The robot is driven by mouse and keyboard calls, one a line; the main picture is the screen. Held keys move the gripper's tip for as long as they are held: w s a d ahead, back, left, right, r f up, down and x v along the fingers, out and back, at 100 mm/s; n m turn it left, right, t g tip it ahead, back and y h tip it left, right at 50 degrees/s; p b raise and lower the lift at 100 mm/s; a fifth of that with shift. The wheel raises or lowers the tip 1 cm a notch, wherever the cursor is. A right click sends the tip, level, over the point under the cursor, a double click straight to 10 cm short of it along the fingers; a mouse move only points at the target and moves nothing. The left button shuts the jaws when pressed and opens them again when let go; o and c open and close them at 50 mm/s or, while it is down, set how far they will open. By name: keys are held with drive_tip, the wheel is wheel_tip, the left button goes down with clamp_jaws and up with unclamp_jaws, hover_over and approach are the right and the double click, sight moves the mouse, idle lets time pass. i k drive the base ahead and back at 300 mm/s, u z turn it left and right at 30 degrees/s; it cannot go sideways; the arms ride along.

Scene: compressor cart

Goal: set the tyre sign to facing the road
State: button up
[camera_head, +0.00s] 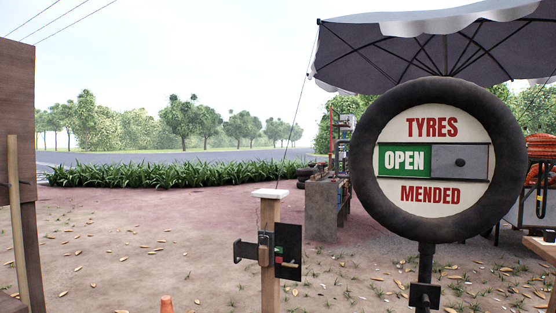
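The tyre sign (437,160) stands at the right, a black tyre around a round cream board. The board reads "TYRES" above and "MENDED" below in red, and its lettered face is turned toward my camera. A green "OPEN" panel (404,160) shows across its middle, beside a grey slide plate with a dark round knob (460,162). The sign sits upright on a dark post (425,265) with a dark bracket (425,296) near the bottom of the picture. My gripper is not in view.
A wooden post (270,225) with a white cap and dark metal fittings (266,250) stands left of the sign. A canopy (430,48) hangs above. An orange cone tip (167,304) shows below. A grass strip (180,174) borders the road (190,156); the ground between is mostly open.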

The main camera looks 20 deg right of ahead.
sight(390, 152)
drive_tip(key=u, duration=0.35)
drive_tip(key=i, duration=0.65)
drive_tip(key=z, duration=0.5)
drive_tip(key=i, duration=0.65)
drive_tip(key=z, duration=0.65)
